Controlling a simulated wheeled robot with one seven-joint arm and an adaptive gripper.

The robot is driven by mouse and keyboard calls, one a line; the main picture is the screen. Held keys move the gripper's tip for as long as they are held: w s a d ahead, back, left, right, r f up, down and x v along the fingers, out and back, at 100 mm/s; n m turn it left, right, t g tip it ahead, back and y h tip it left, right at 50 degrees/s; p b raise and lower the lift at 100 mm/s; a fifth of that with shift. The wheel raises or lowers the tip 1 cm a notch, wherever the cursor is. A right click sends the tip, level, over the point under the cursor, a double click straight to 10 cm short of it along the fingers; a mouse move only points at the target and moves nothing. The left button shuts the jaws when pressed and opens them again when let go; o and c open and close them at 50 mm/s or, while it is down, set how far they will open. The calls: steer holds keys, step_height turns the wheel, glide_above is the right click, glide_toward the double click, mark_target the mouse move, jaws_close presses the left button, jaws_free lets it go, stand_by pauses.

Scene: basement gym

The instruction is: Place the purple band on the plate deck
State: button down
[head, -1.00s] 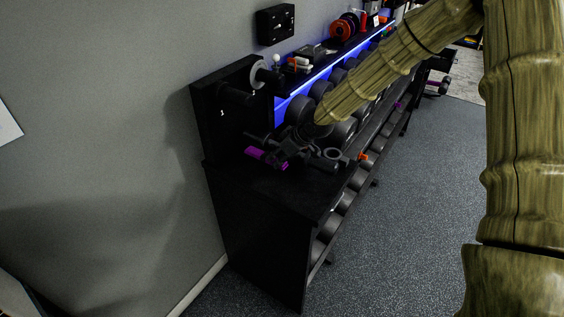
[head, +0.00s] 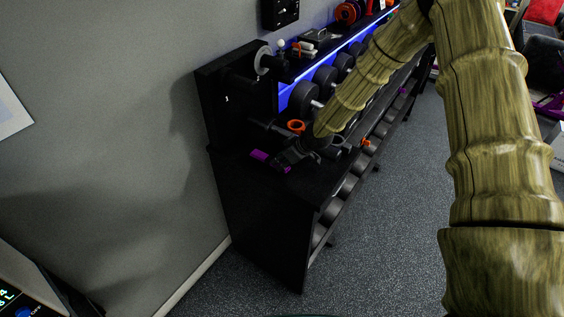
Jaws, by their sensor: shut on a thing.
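The purple band (head: 259,155) shows as purple patches on both sides of my gripper's dark fingers. My gripper (head: 279,160) is shut on it, low over the black top of the near end of the rack, which I take to be the plate deck (head: 291,189). The middle of the band is hidden by the fingers. I cannot tell whether the band touches the deck.
A black upright panel (head: 219,112) stands behind the deck. An orange ring (head: 296,126) and a grey ring (head: 339,147) are close by my wrist. Dumbbells (head: 303,99) line the rack to the right. The deck's front part is bare.

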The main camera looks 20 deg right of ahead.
steer(key=shift+f, duration=0.7)
steer(key=shift+f, duration=0.1)
steer(key=c, duration=1.1)
jaws_free()
steer(key=shift+c, duration=0.2)
steer(key=b+v, duration=0.3)
steer(key=v, duration=0.9)
steer(key=shift+s, duration=0.1)
